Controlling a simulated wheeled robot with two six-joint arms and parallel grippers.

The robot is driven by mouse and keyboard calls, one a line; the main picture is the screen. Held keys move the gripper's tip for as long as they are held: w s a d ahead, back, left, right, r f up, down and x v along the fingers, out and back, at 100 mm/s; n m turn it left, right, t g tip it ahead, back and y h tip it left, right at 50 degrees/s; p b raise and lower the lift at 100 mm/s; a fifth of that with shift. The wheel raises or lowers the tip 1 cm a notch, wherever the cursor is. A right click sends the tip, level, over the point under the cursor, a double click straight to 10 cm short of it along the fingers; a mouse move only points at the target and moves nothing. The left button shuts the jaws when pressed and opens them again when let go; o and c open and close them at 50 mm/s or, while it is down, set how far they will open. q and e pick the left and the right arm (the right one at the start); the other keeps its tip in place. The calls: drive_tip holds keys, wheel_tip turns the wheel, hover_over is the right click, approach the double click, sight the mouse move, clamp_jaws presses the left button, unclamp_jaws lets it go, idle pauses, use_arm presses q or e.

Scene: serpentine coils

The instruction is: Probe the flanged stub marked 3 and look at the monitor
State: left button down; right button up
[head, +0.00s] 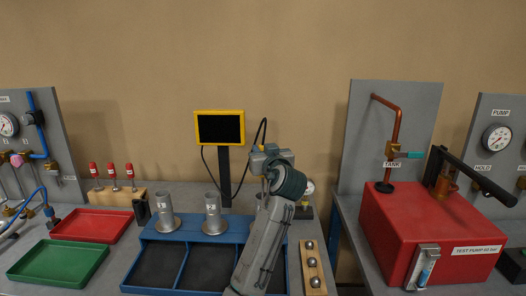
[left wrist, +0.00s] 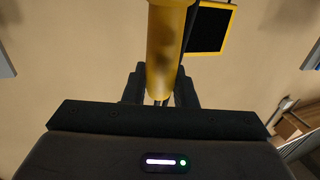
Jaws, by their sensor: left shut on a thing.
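The monitor (head: 220,128) has a yellow frame and a dark, blank screen on a black post. It also shows in the left wrist view (left wrist: 208,28). Grey flanged stubs stand at the back of a blue tray. The left stub (head: 165,213) has a small label that seems to end in 3; the middle stub (head: 212,215) has a label I cannot read surely. A third stub (head: 261,201) is mostly hidden behind my left arm. My left gripper (head: 271,157) is raised over the tray's right side, shut on a yellow cylindrical probe handle (left wrist: 163,50). The probe's tip is hidden.
The blue tray (head: 185,236) has dark compartments. Red (head: 118,225) and green (head: 62,278) trays and a wooden block with red-topped pins (head: 118,197) are left. A block with steel balls (head: 312,263) and a red test pump (head: 430,225) are right. A black cable (head: 260,128) loops near my gripper.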

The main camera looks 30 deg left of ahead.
use_arm(q)
drive_tip(key=shift+f, duration=0.15)
drive_tip(key=shift+f+b, duration=0.8)
drive_tip(key=shift+f, duration=0.05)
idle(0.3)
idle(0.8)
